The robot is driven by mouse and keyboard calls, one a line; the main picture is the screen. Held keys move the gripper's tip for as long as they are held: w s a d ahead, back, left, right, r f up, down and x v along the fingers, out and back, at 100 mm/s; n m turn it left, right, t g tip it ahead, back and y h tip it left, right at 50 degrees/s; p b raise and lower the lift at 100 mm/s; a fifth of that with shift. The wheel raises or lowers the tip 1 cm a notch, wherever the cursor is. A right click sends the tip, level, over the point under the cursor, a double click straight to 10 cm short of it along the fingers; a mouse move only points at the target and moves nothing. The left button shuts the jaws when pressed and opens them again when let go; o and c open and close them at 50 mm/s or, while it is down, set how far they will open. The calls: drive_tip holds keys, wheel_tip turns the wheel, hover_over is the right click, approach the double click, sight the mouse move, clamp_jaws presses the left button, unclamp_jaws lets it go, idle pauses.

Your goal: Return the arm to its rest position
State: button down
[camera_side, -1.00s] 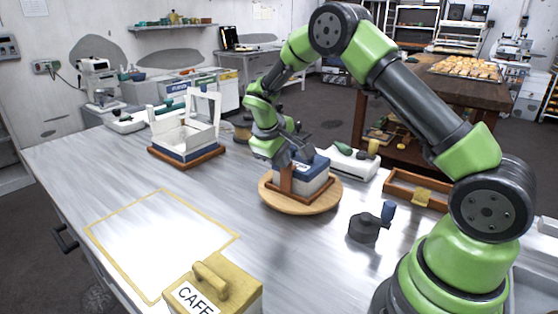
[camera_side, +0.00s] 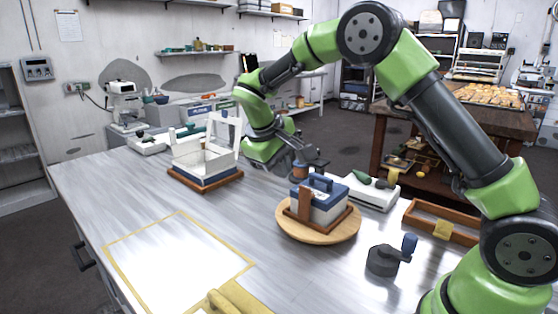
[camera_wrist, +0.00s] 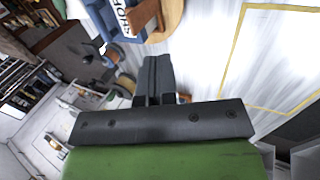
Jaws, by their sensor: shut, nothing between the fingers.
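My gripper (camera_side: 318,164) is shut and empty, up behind and a little left of the blue-and-white box (camera_side: 326,208). In the wrist view its two fingers (camera_wrist: 157,64) are pressed together with nothing between them. Part of the box, with a lettered label, shows at the top of the wrist view (camera_wrist: 128,18). The gripper appears apart from the box.
A white open box (camera_side: 203,160) on a brown tray stands at the left. A white scale-like device (camera_side: 373,193), a wooden frame (camera_side: 470,232) and a dark crank-handled object (camera_side: 384,259) stand right. The yellow-outlined area (camera_side: 178,262) is bare.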

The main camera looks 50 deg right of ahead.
drive_tip(key=s+a+r+m+t+y, duration=0.2)
drive_tip(key=s+a+r+t+y, duration=0.15)
drive_tip(key=s+r, duration=0.8)
drive_tip(key=s+a+m+t+y, duration=0.2)
drive_tip(key=s+a+t+y, duration=0.1)
drive_tip(key=s, duration=0.8)
drive_tip(key=shift+a+f+t, duration=0.15)
drive_tip(key=shift+a+t, duration=0.2)
drive_tip(key=shift+a, duration=0.35)
